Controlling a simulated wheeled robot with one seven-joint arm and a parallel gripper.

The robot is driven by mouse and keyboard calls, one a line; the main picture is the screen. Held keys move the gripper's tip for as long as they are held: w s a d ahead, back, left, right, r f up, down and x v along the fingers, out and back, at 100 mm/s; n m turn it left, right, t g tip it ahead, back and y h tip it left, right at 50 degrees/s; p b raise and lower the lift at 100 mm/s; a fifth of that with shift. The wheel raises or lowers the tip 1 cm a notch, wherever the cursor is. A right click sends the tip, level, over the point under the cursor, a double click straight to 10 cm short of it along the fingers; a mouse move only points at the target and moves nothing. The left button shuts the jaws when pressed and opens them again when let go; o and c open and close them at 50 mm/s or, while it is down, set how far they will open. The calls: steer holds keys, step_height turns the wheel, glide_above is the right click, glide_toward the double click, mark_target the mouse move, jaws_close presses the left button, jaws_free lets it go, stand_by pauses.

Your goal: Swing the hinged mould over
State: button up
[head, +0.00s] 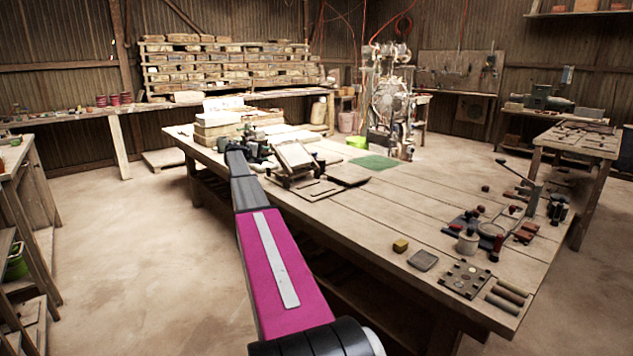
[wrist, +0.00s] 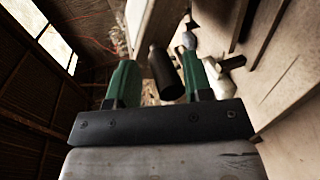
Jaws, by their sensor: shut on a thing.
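The hinged mould (head: 294,156) is on the far left part of the long table in the head view. Its pale, board-like leaf stands tilted above the tabletop. My gripper (head: 266,149) is at the leaf's left side, small and partly hidden among dark parts. In the wrist view, my gripper's green fingers (wrist: 158,60) are on either side of a dark cylindrical handle (wrist: 164,75), with the pale wooden leaf (wrist: 152,22) beyond. The gripper is shut on the mould at this handle; the exact contact is hard to see.
Flat boards (head: 316,189) lie in front of the mould. A green mat (head: 375,162) is to its right, and stacked blocks (head: 215,128) are behind my gripper. Small tools and a studded plate (head: 465,279) lie at the table's near right. The middle of the table (head: 430,205) is mostly clear.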

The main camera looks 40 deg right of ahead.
steer(key=w+f, duration=0.3)
steer(key=shift+c, duration=1.2)
steer(key=shift+w+f, duration=0.2)
steer(key=shift+f, duration=0.7)
steer(key=shift+w+f, duration=0.15)
steer(key=shift+f, duration=0.7)
steer(key=shift+w+f, duration=0.2)
steer(key=shift+f, duration=0.7)
steer(key=o, duration=0.4)
steer(key=shift+o, duration=0.2)
steer(key=shift+a, duration=0.1)
steer(key=a, duration=0.7)
steer(key=shift+s+a, duration=0.35)
steer(key=shift+a, duration=0.05)
